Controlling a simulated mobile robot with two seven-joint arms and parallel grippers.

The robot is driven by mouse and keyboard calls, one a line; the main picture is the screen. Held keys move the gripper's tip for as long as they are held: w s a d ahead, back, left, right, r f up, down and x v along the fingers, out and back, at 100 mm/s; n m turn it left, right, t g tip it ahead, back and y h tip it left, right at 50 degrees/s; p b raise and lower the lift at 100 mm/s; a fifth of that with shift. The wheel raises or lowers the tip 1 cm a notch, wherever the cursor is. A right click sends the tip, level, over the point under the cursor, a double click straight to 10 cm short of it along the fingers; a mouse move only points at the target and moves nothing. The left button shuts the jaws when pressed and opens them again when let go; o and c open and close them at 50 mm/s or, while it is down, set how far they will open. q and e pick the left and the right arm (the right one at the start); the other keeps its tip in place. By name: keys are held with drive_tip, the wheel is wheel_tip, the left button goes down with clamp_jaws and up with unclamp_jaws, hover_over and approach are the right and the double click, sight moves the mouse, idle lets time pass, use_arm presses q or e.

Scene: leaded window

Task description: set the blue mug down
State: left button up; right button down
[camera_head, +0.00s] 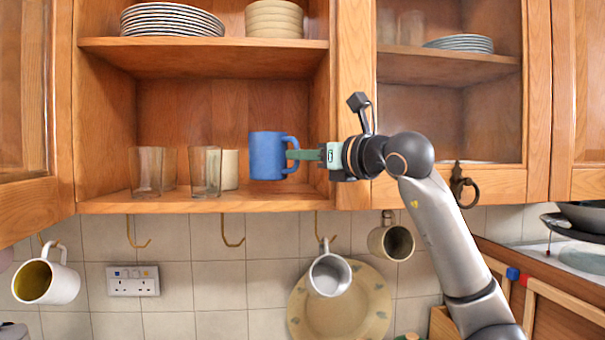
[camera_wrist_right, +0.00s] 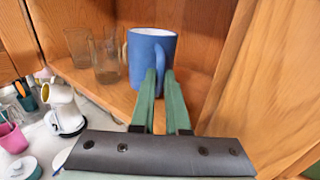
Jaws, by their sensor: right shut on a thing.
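The blue mug (camera_head: 267,156) is upright at the open left-hand cupboard, over the right part of its lower shelf (camera_head: 235,204). Its base appears a little above the shelf board. My right gripper (camera_head: 292,154) comes from the right and is shut on the mug's handle. In the right wrist view the mug (camera_wrist_right: 150,55) stands ahead of the green fingers (camera_wrist_right: 160,78), with the handle between them. The mug's base is partly hidden there by the fingers. My left gripper is in neither view.
Clear glasses (camera_head: 147,171) (camera_head: 206,171) and a cream mug (camera_head: 230,169) stand on the shelf left of the blue mug. Plates (camera_head: 172,19) and bowls (camera_head: 274,18) fill the shelf above. Mugs (camera_head: 329,273) hang on hooks below. The cupboard's right post (camera_head: 355,100) is close to my gripper.

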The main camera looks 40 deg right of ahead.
wheel_tip(320, 180, down, 3)
idle(0.4)
drive_tip(key=shift+f+b, duration=0.2)
drive_tip(key=shift+b, duration=0.15)
drive_tip(key=c, duration=0.9)
unclamp_jaws()
drive_tip(key=s+b, duration=0.1)
drive_tip(key=s, duration=0.3)
drive_tip(key=s+b, duration=0.1)
drive_tip(key=s, duration=0.3)
drive_tip(key=s+b, duration=0.1)
drive_tip(key=s, duration=0.3)
drive_tip(key=shift+d+r, duration=0.15)
drive_tip(key=shift+d, duration=0.1)
